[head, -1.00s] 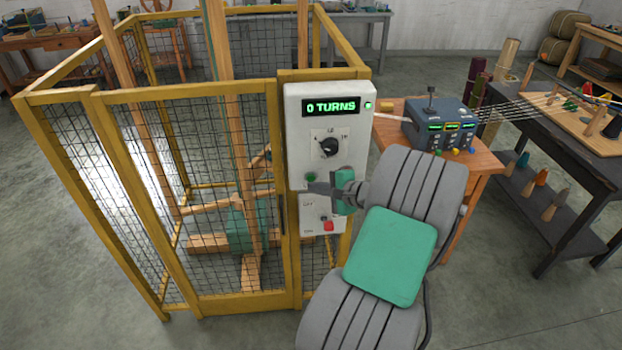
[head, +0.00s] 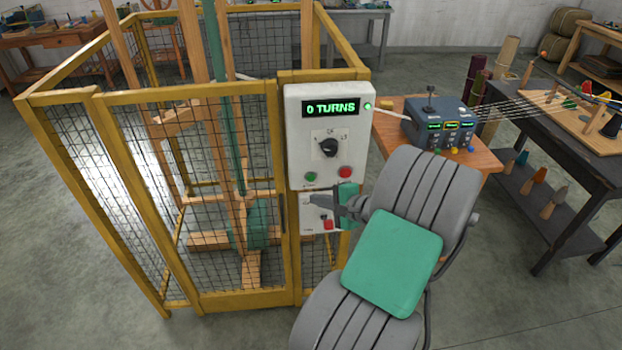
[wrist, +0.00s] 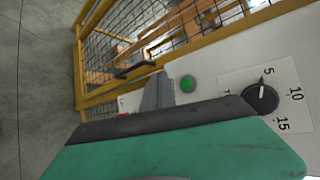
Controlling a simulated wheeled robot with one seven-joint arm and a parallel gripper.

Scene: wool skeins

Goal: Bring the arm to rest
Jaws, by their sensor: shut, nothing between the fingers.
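My gripper (head: 322,203) is in front of the lower part of the white control panel, just below its green button (head: 311,177) and red button (head: 345,172). Its fingers are together and hold nothing. In the wrist view the gripper tip (wrist: 157,92) shows beside the green button (wrist: 187,83); I cannot tell whether it touches the panel. The panel's display (head: 331,107) reads "0 TURNS", with a lit green lamp (head: 367,105) beside it. The black dial (head: 328,148) sits below the display. My gripper partly hides a lower box (head: 309,226) with a red part.
A yellow mesh cage (head: 180,92) encloses a wooden reel machine (head: 239,150) to the left of the panel. A wooden table (head: 483,160) with a blue-grey device (head: 437,128) stands right of it. A dark bench (head: 575,165) is farther right. Grey floor is open at front.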

